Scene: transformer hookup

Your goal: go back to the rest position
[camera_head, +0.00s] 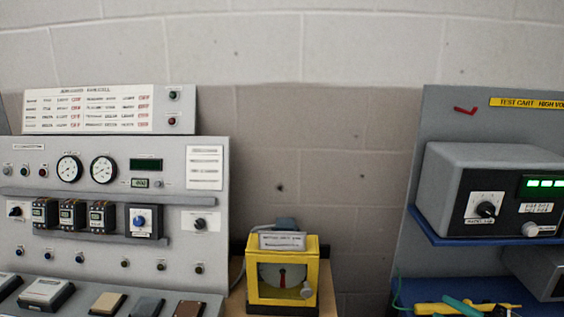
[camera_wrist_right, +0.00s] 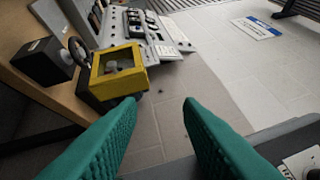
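My right gripper (camera_wrist_right: 159,103) shows in the right wrist view as two teal ribbed fingers. In the head view this yellow box (camera_head: 282,275) stands upright at the bottom centre with a dial and a red mark inside. I cannot make out my left gripper in either view.
A grey control console (camera_head: 110,190) with gauges, switches and modules fills the left. At right a test cart (camera_head: 428,130) carries a grey instrument (camera_head: 500,190) with green lights. Yellow and green tools (camera_head: 445,308) lie below it.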

